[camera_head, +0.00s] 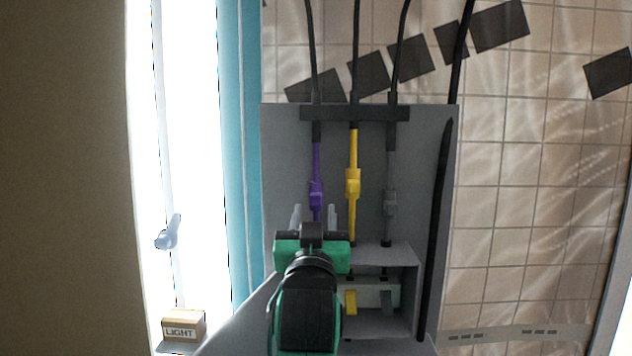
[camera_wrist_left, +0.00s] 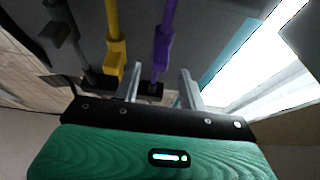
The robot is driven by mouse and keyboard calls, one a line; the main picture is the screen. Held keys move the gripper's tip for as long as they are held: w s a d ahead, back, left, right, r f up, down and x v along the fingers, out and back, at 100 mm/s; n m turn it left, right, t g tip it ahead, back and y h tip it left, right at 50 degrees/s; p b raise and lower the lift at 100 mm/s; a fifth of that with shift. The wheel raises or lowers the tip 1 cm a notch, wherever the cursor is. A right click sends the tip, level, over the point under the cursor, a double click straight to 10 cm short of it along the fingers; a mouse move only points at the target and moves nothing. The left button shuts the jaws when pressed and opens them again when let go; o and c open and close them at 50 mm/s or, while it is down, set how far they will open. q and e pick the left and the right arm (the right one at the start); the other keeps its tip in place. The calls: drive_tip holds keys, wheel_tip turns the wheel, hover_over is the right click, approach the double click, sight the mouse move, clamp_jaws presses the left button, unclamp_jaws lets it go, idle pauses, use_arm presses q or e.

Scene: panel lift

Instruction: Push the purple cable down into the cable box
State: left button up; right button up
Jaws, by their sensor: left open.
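The purple cable (camera_head: 316,185) hangs on the left of the grey panel, with a thicker purple connector partway down. My left gripper (camera_head: 314,216) is in front of the panel, its two pale fingers open on either side of the purple cable's lower part. In the left wrist view the purple cable (camera_wrist_left: 163,45) runs down between the open fingers (camera_wrist_left: 158,85); I cannot tell whether they touch it. The cable box (camera_head: 400,255) is the grey housing low on the panel; its left part is hidden behind my left gripper and arm. My right gripper is not in view.
A yellow cable (camera_head: 353,185) and a grey cable (camera_head: 390,200) hang close to the right of the purple one. A black bar (camera_head: 355,113) holds all three at the top. A thick black cable (camera_head: 436,220) runs down the panel's right side. A box marked LIGHT (camera_head: 184,325) stands lower left.

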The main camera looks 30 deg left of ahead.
sight(316, 193)
use_arm(q)
drive_tip(key=p+x, duration=0.2)
drive_tip(key=x, duration=0.4)
drive_tip(key=shift+r+p, duration=0.1)
drive_tip(key=shift+p, duration=0.2)
drive_tip(key=shift+w+a+r, duration=0.1)
drive_tip(key=shift+w+a, duration=0.15)
drive_tip(key=shift+w, duration=0.25)
clamp_jaws()
